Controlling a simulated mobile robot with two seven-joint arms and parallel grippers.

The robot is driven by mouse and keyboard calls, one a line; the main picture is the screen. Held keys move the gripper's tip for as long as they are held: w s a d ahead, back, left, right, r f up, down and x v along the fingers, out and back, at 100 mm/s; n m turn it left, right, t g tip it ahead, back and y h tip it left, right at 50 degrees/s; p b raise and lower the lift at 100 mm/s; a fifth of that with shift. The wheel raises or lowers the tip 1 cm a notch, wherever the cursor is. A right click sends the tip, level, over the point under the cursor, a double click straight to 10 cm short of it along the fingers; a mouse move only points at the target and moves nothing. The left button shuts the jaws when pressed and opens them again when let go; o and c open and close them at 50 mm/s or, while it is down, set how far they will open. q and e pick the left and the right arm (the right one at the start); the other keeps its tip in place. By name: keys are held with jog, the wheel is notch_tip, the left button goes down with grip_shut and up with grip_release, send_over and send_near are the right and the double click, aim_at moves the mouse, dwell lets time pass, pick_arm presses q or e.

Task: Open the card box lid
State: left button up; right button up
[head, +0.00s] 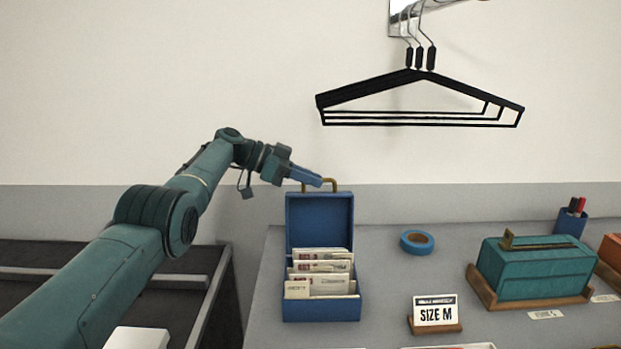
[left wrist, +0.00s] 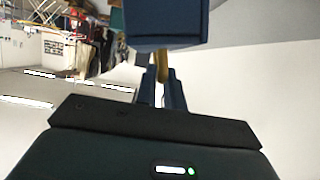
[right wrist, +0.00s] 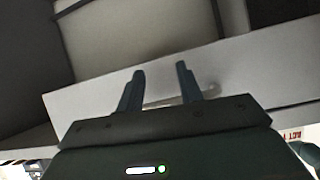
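The blue card box (head: 322,309) stands on the grey table with its lid (head: 319,218) raised upright at the back. Several cards (head: 322,268) stand inside it. A brass handle (head: 335,183) is on the lid's top edge. My left gripper (head: 318,181) reaches in from the left at the handle. In the left wrist view, its fingers (left wrist: 161,92) are close together on either side of the brass handle, and the blue lid (left wrist: 165,25) shows beyond them. My right gripper (right wrist: 161,82) shows only in the right wrist view, fingers apart and empty.
Black hangers (head: 420,97) hang above. A dark trough-like unit (head: 215,290) stands left of the table.

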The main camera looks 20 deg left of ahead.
pick_arm(q)
jog(key=shift+o, duration=0.7)
jog(key=shift+a+f, duration=0.1)
jog(key=shift+a, duration=0.05)
jog(key=v, duration=0.7)
jog(key=shift+s+a, duration=0.2)
jog(key=shift+a, duration=0.05)
